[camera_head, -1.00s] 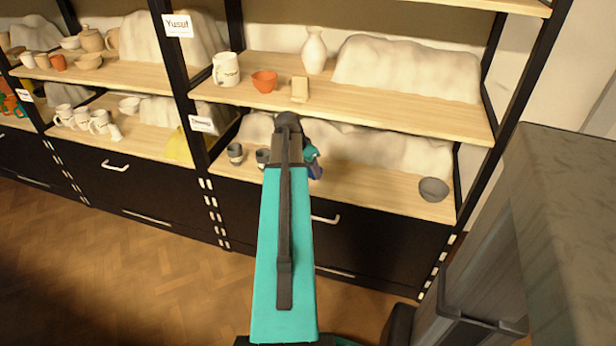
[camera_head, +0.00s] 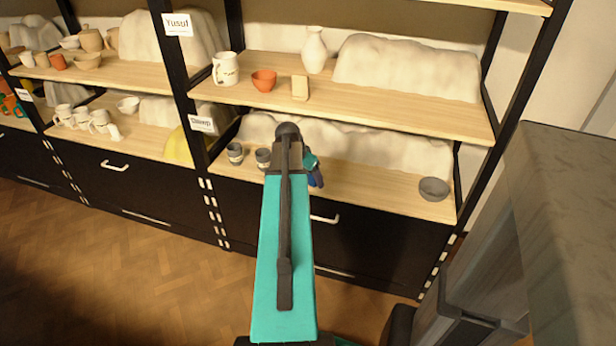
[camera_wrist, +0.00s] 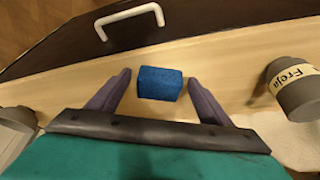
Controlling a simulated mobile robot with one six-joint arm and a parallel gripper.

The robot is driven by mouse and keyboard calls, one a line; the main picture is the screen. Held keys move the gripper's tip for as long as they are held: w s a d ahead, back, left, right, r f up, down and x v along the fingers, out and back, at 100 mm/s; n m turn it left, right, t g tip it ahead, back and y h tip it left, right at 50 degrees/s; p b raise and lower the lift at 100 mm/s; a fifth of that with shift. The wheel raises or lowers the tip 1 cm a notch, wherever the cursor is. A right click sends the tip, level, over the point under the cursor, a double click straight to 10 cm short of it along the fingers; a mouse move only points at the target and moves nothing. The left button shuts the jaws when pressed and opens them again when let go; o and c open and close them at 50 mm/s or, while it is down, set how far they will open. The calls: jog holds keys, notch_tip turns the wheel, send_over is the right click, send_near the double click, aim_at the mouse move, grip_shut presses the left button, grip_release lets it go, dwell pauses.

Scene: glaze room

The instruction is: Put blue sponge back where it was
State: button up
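The blue sponge (camera_wrist: 160,83) is a small block lying on the light wooden shelf board, close to its front edge, in the wrist view. My gripper (camera_wrist: 159,77) is open, with one dark purple finger on each side of the sponge and a visible gap on both sides. In the head view my gripper (camera_head: 315,174) is over the lower shelf, partly behind my arm. I cannot make out the sponge there.
A grey cup labelled Freja (camera_wrist: 296,86) stands to the right in the wrist view. Two small grey cups (camera_head: 235,153) and a grey bowl (camera_head: 434,189) share the lower shelf (camera_head: 385,190). The upper shelf holds a mug, an orange bowl (camera_head: 264,81), a beige block (camera_head: 300,88) and a vase.

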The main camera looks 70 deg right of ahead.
jog(key=shift+r, duration=0.15)
jog(key=p+v, duration=0.1)
jog(key=v, duration=1.1)
jog(key=shift+w, duration=0.1)
dwell(0.8)
jog(key=w+a+f+n+y, duration=0.2)
jog(key=w+a+f+n, duration=0.3)
jog(key=w+a+f, duration=0.85)
jog(key=w+a+f+n+y, duration=0.1)
jog(key=w+a+f+n, duration=0.15)
jog(key=a+f, duration=0.55)
jog(key=w+a+f+n, duration=0.2)
jog(key=a+f+n, duration=0.25)
jog(key=a, duration=0.55)
jog(key=s+a+f+n+g, duration=0.1)
jog(key=s+a+f+n, duration=0.2)
jog(key=a+f, duration=0.3)
jog(key=s+a+f+n+g, duration=0.1)
jog(key=s+a+f+n, duration=0.2)
jog(key=a, duration=1.1)
jog(key=s+a+f+n+g, duration=0.1)
jog(key=s+a+f+n, duration=0.3)
jog(key=s+a+f, duration=0.4)
jog(key=a+f, duration=0.1)
jog(key=a, duration=0.1)
jog(key=shift+s+a+f+y, duration=0.15)
jog(key=shift+s+a+y, duration=0.1)
jog(key=shift+y, duration=0.15)
